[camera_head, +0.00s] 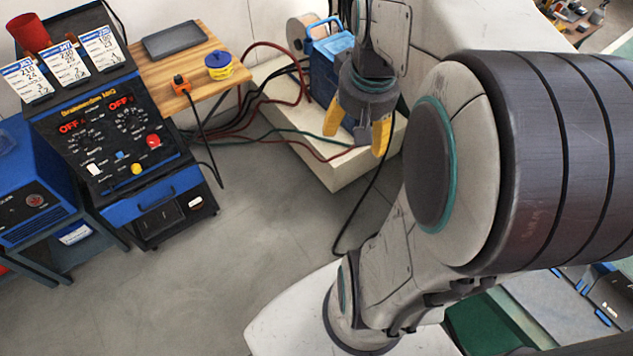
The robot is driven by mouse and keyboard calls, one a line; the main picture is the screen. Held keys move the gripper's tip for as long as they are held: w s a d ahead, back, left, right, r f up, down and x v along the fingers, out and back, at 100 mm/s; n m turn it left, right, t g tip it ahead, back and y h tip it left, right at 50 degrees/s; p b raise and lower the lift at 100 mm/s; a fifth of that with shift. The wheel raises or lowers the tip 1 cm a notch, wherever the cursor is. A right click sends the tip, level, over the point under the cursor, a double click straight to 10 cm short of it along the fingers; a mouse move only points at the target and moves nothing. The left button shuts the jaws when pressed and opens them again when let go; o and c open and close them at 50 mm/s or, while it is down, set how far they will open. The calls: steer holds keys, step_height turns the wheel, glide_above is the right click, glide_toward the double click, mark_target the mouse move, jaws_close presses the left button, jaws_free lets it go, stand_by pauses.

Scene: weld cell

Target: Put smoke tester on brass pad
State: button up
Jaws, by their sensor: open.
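My gripper (358,127) hangs in the upper middle with its two yellow fingertips apart and pointing down. Nothing shows between them. It appears in front of a blue machine and a pale block, well above the floor in the picture. I cannot pick out a smoke tester or a brass pad with certainty. A small round yellow and blue tin (219,66) stands on a wooden shelf, left of my gripper and apart from it; I cannot tell whether it is the tester. My large arm hides much of the right side.
A welding machine (120,125) with cards and a red cup (29,33) stands left. The wooden shelf (153,73) holds a dark flat tray (174,40) and an orange clamp (181,85). Cables cross the pale block (335,172). A partly hidden green surface (487,325) lies lower right. The middle floor is clear.

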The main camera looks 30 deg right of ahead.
steer(key=s+a+f+n+t+y, duration=0.1)
steer(key=s+a+n, duration=0.4)
steer(key=a, duration=0.7)
steer(key=shift+s+a+f+t, duration=0.2)
steer(key=shift+s+a+t, duration=0.1)
